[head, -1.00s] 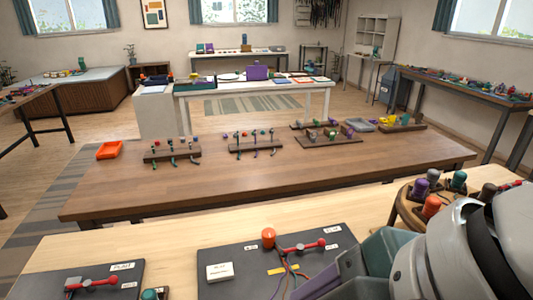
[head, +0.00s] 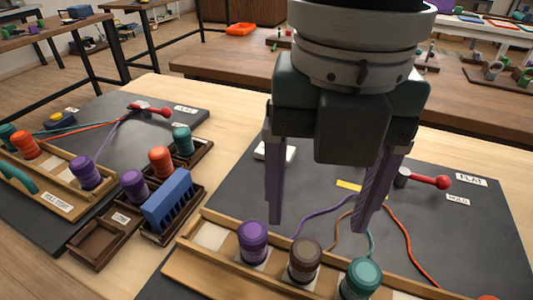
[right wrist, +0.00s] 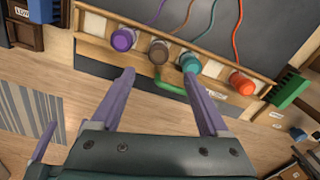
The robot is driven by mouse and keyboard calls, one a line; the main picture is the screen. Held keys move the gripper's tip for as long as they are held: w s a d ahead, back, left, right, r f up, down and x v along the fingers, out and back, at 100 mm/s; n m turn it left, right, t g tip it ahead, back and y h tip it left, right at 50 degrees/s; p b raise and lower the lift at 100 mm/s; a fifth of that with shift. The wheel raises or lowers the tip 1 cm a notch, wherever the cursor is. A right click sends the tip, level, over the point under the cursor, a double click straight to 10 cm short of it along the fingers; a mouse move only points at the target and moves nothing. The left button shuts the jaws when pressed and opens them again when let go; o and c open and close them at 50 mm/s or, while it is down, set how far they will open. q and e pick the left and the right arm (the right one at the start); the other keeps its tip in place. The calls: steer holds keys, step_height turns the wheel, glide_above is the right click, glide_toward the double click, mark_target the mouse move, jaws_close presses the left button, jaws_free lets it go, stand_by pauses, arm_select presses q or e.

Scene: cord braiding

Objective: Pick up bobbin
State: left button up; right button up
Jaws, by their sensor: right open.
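A wooden rack (head: 212,233) holds a purple bobbin (head: 253,243), a brown bobbin (head: 305,260) and a teal bobbin (head: 361,278). An orange bobbin shows at the bottom edge of the head view and fully in the right wrist view (right wrist: 241,83). Cords run from these bobbins across the dark board. My right gripper (head: 318,226) is open and empty, with its purple fingers pointing down above the rack. In the right wrist view its fingertips (right wrist: 158,66) are apart, near the purple, brown and teal bobbins. My left gripper is not in view.
At the left a second dark board (head: 100,115) has a rack with orange and purple bobbins. A dark wooden tray (head: 100,240) and a blue comb-like block (head: 168,200) lie between the boards. A red-handled lever (head: 430,181) stands on the right board.

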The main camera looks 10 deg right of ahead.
mark_target(307, 250)
steer(key=f, duration=0.3)
steer(key=f+b, duration=0.1)
steer(key=f, duration=0.5)
steer(key=shift+w, duration=0.25)
jaws_close()
